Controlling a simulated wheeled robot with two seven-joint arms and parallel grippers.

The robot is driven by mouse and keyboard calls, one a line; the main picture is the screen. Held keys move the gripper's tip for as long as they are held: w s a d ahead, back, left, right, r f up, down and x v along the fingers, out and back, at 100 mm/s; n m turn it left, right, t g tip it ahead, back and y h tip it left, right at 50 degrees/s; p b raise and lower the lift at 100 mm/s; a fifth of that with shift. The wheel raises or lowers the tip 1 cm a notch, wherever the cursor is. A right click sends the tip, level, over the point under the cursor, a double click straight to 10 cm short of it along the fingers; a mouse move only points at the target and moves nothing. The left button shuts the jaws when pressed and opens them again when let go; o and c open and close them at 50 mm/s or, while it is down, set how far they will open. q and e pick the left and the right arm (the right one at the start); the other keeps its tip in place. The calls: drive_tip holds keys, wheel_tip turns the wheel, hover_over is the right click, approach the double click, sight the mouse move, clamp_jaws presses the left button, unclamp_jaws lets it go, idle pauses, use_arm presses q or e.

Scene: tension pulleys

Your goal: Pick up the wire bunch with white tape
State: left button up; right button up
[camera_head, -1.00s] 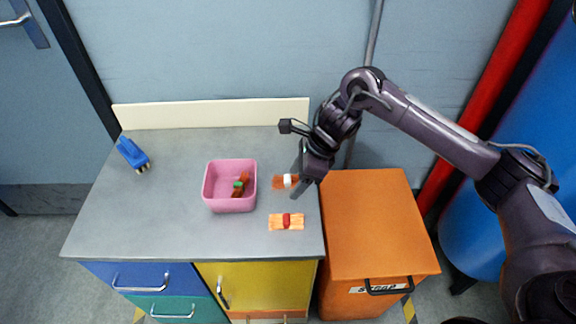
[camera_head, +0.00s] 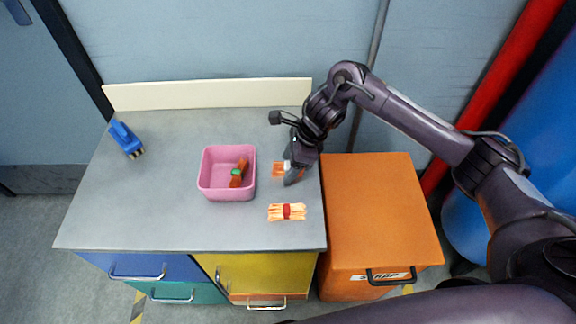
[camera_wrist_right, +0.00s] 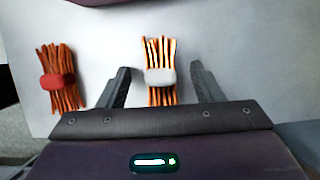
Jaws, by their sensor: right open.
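The wire bunch with white tape (camera_head: 280,170) lies on the grey counter to the right of the pink bin, partly hidden behind my right gripper (camera_head: 292,178). In the right wrist view the bunch (camera_wrist_right: 160,76) shows as orange wires with a white band. There my right gripper (camera_wrist_right: 158,88) is open, with one finger on each side of the bunch and a gap between each finger and the wires. A second bunch with red tape (camera_head: 287,212) lies nearer the counter's front edge. My left gripper is not in view.
A pink bin (camera_head: 227,193) holds a wire bunch with green tape (camera_head: 238,173). A blue brush-like tool (camera_head: 126,139) lies at the counter's far left. An orange scrap box (camera_head: 375,215) stands right of the counter (camera_head: 140,215). The counter's left half is mostly clear.

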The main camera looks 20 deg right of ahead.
drive_tip(key=shift+f, duration=0.1)
drive_tip(key=c, duration=1.1)
